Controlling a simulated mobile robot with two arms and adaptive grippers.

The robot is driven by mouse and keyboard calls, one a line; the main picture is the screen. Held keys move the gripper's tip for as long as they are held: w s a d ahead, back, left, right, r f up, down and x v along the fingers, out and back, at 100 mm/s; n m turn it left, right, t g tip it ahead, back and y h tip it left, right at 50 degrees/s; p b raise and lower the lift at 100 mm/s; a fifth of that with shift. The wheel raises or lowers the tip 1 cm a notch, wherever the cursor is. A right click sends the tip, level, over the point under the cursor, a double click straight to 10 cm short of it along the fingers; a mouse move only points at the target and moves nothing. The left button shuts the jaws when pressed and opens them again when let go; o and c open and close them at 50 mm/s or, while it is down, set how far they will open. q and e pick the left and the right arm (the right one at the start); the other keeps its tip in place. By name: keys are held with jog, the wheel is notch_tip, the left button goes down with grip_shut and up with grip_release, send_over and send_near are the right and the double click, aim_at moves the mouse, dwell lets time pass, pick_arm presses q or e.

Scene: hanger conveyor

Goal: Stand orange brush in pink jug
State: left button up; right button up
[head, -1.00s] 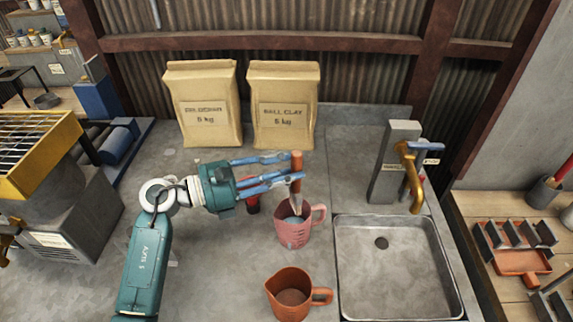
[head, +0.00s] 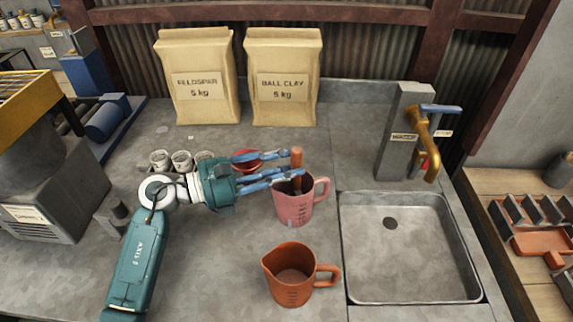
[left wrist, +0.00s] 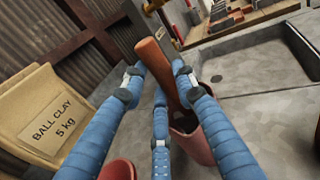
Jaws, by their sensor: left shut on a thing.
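The pink jug (head: 295,207) stands upright on the grey counter, left of the sink, with its handle to the right. The orange brush (head: 297,158) is upright, its lower end inside the jug's mouth and its bristles hidden there. My left gripper (head: 290,166) is shut on the brush's handle just above the jug. In the left wrist view the blue fingers surround the brush handle (left wrist: 156,60), and the pink jug (left wrist: 193,146) is below it. Whether the brush touches the jug's bottom cannot be seen. My right gripper is not in view.
An orange jug (head: 290,277) stands in front of the pink jug. The sink (head: 410,245) and brass tap (head: 424,150) are to the right. A red bowl (head: 246,160) and small cups (head: 181,161) sit behind my left arm.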

pick_arm(q)
jog(key=shift+f, duration=0.3)
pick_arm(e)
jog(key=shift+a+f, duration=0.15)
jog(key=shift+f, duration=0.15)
pick_arm(q)
jog(key=o, duration=1.2)
jog(key=v, duration=1.2)
jog(key=shift+s, duration=0.1)
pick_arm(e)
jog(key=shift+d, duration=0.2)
